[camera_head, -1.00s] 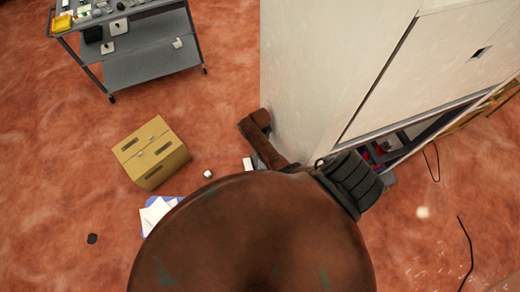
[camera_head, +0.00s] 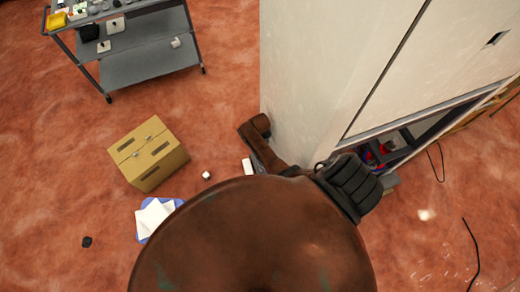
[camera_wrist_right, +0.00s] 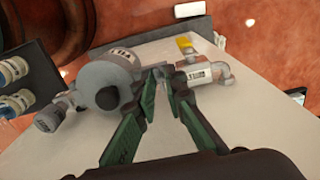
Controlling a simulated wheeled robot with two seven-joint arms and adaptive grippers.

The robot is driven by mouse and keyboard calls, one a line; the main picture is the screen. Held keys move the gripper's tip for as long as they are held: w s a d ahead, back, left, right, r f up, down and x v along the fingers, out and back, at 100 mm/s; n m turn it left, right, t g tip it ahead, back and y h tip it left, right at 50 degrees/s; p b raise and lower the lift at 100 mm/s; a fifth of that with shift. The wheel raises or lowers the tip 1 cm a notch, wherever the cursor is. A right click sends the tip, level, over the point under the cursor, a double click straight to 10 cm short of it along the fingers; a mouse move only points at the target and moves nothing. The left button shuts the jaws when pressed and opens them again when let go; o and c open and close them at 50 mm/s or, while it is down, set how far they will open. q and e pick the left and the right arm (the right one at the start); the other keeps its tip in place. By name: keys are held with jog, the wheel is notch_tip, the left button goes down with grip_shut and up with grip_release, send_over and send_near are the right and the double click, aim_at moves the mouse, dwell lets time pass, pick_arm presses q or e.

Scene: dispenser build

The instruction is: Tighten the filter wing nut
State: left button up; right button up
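In the right wrist view my right gripper (camera_wrist_right: 161,80) reaches over a pale surface with its two green-sided fingers leaning towards each other. A small grey piece (camera_wrist_right: 160,71), perhaps the wing nut, shows at the narrow gap between the tips. I cannot tell whether the fingers press on it. The grey, round filter housing (camera_wrist_right: 120,72) with a white label is just left of the tips. A grey pipe fitting with a label and a yellow handle (camera_wrist_right: 186,42) is just right of them. My left gripper is not seen in either view.
In the head view my own large brown body parts hide the lower middle. A tall white cabinet (camera_head: 310,75) stands right of centre, its lower bay open.

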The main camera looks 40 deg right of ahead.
grip_shut()
jog(key=shift+a+r+m+p, duration=0.1)
jog(key=shift+m+p, duration=0.3)
jog(key=shift+m, duration=1.3)
